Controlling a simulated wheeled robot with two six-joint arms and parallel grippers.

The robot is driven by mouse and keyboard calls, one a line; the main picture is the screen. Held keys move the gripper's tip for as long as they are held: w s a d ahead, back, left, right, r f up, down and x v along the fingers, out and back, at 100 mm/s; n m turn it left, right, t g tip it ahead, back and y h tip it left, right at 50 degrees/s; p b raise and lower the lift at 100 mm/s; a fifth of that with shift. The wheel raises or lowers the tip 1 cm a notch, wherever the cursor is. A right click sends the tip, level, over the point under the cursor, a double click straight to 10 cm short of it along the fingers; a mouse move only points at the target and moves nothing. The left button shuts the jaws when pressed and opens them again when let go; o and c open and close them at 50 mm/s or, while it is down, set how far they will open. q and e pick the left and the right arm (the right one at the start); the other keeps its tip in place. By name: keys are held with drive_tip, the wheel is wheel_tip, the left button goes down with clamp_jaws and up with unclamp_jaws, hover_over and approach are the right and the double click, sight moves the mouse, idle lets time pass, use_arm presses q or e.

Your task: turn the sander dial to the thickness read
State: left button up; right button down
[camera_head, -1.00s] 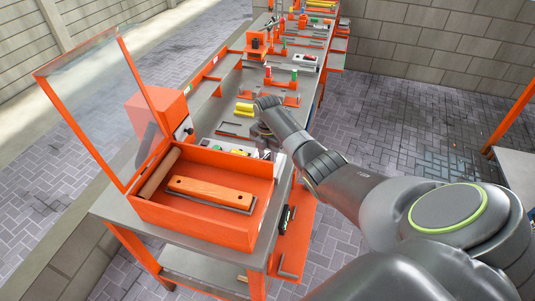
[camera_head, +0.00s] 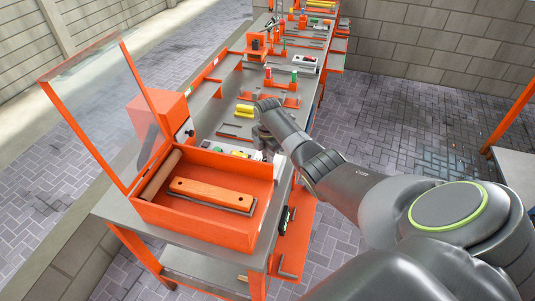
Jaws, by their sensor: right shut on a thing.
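The sander (camera_head: 196,234) is an orange open-topped box with its clear, orange-framed lid (camera_head: 98,112) raised. A wooden bar (camera_head: 211,195) on a dark strip and a roller (camera_head: 160,173) lie inside it. Behind the box is a pale control panel (camera_head: 235,153) with green and yellow parts. My right gripper (camera_head: 264,146) points down at the right end of this panel, shut on what appears to be the sander dial. The dial is hidden by the gripper, and its reading cannot be seen. My left gripper is not in view.
An orange housing (camera_head: 152,113) stands behind the box on the left. The long grey bench (camera_head: 222,104) runs away with yellow blocks (camera_head: 244,110), orange stands (camera_head: 283,87) and several tools.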

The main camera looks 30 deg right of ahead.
drive_tip(key=m+p, duration=0.2)
drive_tip(key=m, duration=0.3)
drive_tip(key=shift+r+m, duration=0.1)
drive_tip(key=shift+m, duration=0.2)
drive_tip(key=shift+w, duration=0.1)
idle(0.3)
drive_tip(key=c, duration=1.4)
unclamp_jaws()
drive_tip(key=shift+c, duration=0.2)
drive_tip(key=shift+r, duration=0.4)
wheel_tip(320, 180, up, 16)
drive_tip(key=b, duration=0.2)
drive_tip(key=shift+r, duration=0.25)
